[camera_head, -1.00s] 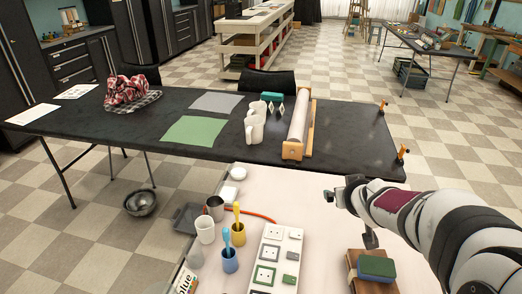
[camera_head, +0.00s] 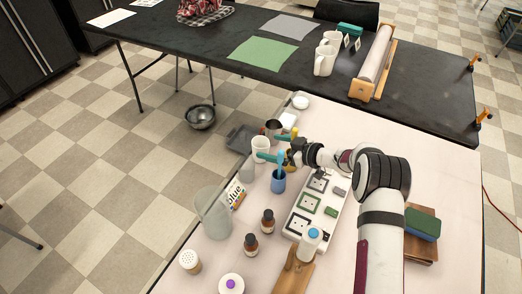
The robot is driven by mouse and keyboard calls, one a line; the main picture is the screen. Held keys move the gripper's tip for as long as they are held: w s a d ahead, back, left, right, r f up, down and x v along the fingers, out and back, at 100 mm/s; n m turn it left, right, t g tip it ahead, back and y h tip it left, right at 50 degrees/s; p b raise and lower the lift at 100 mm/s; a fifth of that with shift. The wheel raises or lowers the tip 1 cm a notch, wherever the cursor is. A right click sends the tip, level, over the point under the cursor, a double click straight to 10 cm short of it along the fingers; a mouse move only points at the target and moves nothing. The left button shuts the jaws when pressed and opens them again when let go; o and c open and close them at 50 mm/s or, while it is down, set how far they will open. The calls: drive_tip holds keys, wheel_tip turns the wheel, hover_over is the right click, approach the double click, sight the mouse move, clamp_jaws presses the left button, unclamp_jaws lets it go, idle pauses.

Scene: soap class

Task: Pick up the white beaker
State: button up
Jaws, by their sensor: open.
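The beaker's lower part is partly covered by the near finger.
A blue cup (camera_head: 278,182) with a brush stands close in front of my gripper. A grey metal cup (camera_head: 272,129) is just behind the beaker. A clear jug (camera_head: 213,212), brown bottles (camera_head: 267,222) and a socket board (camera_head: 312,203) are nearer.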

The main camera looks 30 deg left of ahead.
sight(254, 143)
drive_tip(key=x, duration=0.3)
drive_tip(key=shift+a, duration=0.25)
drive_tip(key=c, duration=1.4)
